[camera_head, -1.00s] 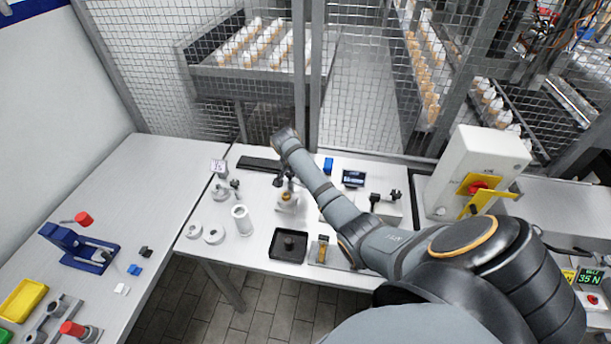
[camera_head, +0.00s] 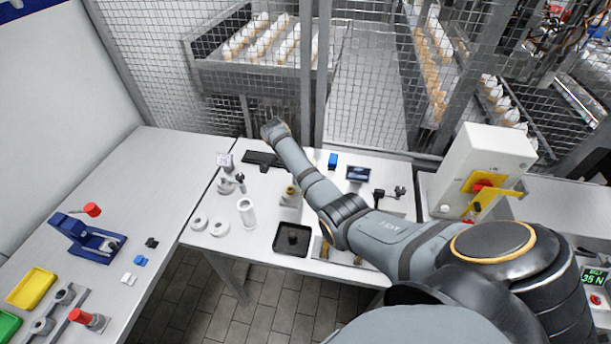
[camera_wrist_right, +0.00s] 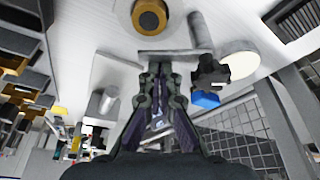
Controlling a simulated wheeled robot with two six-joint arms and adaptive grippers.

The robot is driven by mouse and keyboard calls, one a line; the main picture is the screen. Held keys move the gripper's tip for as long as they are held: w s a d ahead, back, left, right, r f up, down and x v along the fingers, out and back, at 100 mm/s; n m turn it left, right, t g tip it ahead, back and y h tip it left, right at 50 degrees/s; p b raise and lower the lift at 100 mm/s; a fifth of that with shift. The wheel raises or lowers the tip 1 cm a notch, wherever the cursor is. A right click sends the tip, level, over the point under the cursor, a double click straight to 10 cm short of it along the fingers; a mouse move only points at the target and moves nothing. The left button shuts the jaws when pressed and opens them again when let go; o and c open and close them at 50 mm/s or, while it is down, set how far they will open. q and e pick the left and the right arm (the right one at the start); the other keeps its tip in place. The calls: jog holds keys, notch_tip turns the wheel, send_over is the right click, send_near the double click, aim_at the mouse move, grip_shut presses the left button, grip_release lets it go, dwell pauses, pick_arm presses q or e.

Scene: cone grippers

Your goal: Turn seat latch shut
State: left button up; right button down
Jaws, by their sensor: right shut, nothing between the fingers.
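A small pale fixture with a brass-coloured top (camera_head: 291,192) stands on the middle table, partly behind my right forearm. In the right wrist view a round brass piece with a dark centre (camera_wrist_right: 149,16) is beyond my fingertips, at the top edge. My right gripper (camera_wrist_right: 158,68) is shut and empty. A flat grey bar (camera_wrist_right: 168,55) lies across the view just beyond its tips; I cannot tell whether they touch or whether this bar is the latch. In the head view my right arm hides this gripper. My left gripper is out of view.
A black square tray (camera_head: 292,239), a white cylinder (camera_head: 246,212) and pale rings (camera_head: 219,226) stand near the front. A blue block (camera_head: 332,160) and small display (camera_head: 358,173) are behind my right arm. Wire mesh fencing (camera_head: 365,100) closes the back.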

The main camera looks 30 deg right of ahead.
jog(key=shift+w+a, duration=0.1)
jog(key=shift+a, duration=0.5)
jog(key=shift+w+a+m, duration=0.1)
jog(key=shift+a+m, duration=0.25)
jog(key=shift+m, duration=0.45)
jog(key=shift+w+a, duration=0.1)
jog(key=shift+a, duration=0.05)
